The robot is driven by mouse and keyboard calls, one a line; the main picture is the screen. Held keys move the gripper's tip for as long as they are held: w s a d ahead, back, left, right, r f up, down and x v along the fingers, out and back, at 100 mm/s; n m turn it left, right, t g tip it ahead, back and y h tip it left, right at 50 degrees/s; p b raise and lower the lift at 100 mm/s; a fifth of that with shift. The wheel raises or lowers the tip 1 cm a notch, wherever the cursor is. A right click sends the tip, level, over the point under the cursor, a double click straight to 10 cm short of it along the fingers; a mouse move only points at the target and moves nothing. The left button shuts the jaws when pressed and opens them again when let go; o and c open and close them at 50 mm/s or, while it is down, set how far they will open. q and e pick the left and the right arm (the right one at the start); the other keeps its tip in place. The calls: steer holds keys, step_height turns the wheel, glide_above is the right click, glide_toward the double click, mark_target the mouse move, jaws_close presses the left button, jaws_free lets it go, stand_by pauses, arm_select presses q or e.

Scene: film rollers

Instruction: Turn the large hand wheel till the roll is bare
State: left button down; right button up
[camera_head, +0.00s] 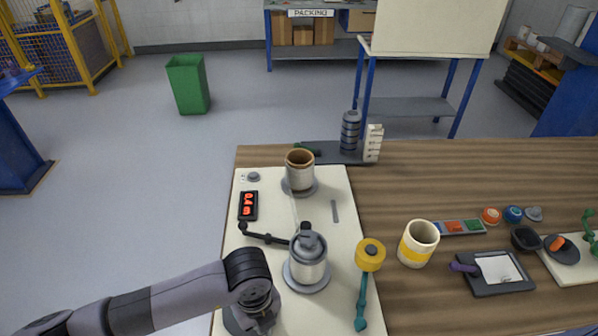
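A pale board (338,190) carries two upright rollers. The far roller (300,172) is a grey roll with a brown core showing at its top. The near roller (308,262) is grey, with a dark grey knobbed part (309,241) on top that may be the hand wheel. A thin pale strip seems to run between the rollers. A black jointed arm (266,238) reaches to the near roller. My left gripper (262,322) is left of and nearer than this roller, apart from it and pointing down. Its fingers are mostly hidden at the bottom edge. My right gripper is not in view.
A black display (248,205) with red digits stands on the board's left. A yellow-headed teal-handled tool (370,254) lies close right of the near roller.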

arm_select(q)
steer(key=shift+w+d, duration=0.1)
steer(key=shift+d, duration=0.05)
steer(key=shift+w, duration=0.1)
